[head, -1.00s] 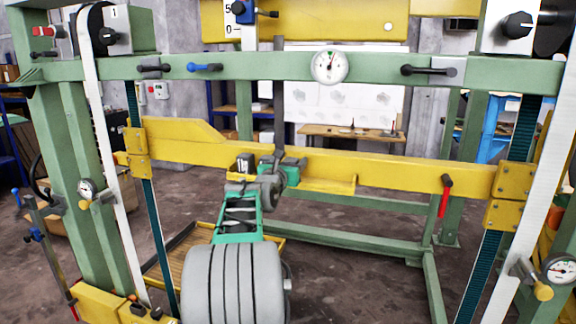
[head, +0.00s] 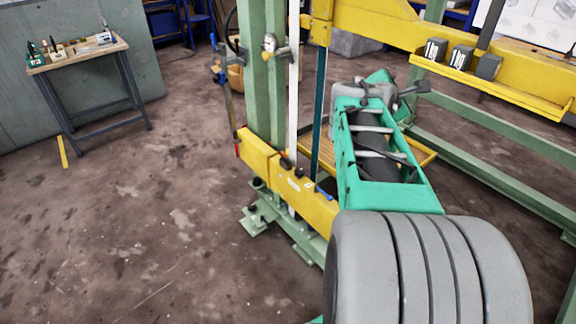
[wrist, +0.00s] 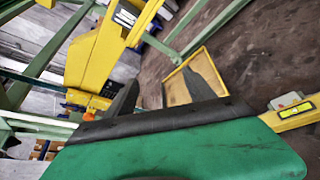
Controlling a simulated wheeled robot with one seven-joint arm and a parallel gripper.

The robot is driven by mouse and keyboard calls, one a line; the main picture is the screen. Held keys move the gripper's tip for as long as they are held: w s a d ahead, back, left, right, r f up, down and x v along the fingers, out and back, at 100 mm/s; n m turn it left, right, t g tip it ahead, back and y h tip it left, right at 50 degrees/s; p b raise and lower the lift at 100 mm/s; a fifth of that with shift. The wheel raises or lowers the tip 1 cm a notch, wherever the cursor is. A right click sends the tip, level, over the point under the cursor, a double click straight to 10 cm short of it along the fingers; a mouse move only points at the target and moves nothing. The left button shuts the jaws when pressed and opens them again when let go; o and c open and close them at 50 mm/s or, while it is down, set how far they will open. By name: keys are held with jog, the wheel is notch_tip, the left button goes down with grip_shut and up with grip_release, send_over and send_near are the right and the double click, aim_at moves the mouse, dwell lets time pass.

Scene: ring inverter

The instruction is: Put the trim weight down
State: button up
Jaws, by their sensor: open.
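Two dark trim weights with white 1kg labels, one on the left (head: 436,50) and one in the middle (head: 461,57), stand side by side on the yellow ledge (head: 535,97) of the crossbeam. A similar block (head: 488,66) stands just right of them; no label on it is legible. My gripper (head: 418,88) is in front of the ledge, below and left of the weights and apart from them. In the wrist view my gripper (wrist: 160,95) has its dark fingers spread with nothing between them. No weight is clearly visible in the wrist view.
Green posts (head: 265,100) and the yellow crossbeam (head: 370,22) stand close to my arm. A yellow-edged tray (wrist: 207,78) lies low beyond my fingers. A workbench (head: 78,52) with small items stands far left. Open floor lies between it and the frame.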

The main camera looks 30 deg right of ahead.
jog(key=w+a+f+m+y, duration=0.1)
jog(key=a+f+m+y, duration=0.2)
jog(key=a, duration=0.5)
jog(key=w+a+f+m+t+y, duration=0.1)
jog(key=w+a+f+m+y, duration=0.1)
jog(key=a+f, duration=0.45)
jog(key=w+a+f+m+y, duration=0.1)
jog(key=a+f+m+y, duration=0.15)
jog(key=a, duration=0.75)
jog(key=s+a+f+m+g+y, duration=0.2)
jog(key=s+a+f+m, duration=0.1)
jog(key=a, duration=0.6)
jog(key=s+a+f+m+g+y, duration=0.1)
jog(key=s+a+f+m+y, duration=0.2)
jog(key=s+a, duration=0.5)
notch_tip(320, 180, down, 2)
jog(key=shift+a+f+m+g, duration=0.25)
jog(key=shift+a+m+g, duration=0.15)
jog(key=shift+a+m, duration=0.2)
jog(key=shift+w, duration=0.1)
jog(key=shift+c, duration=0.4)
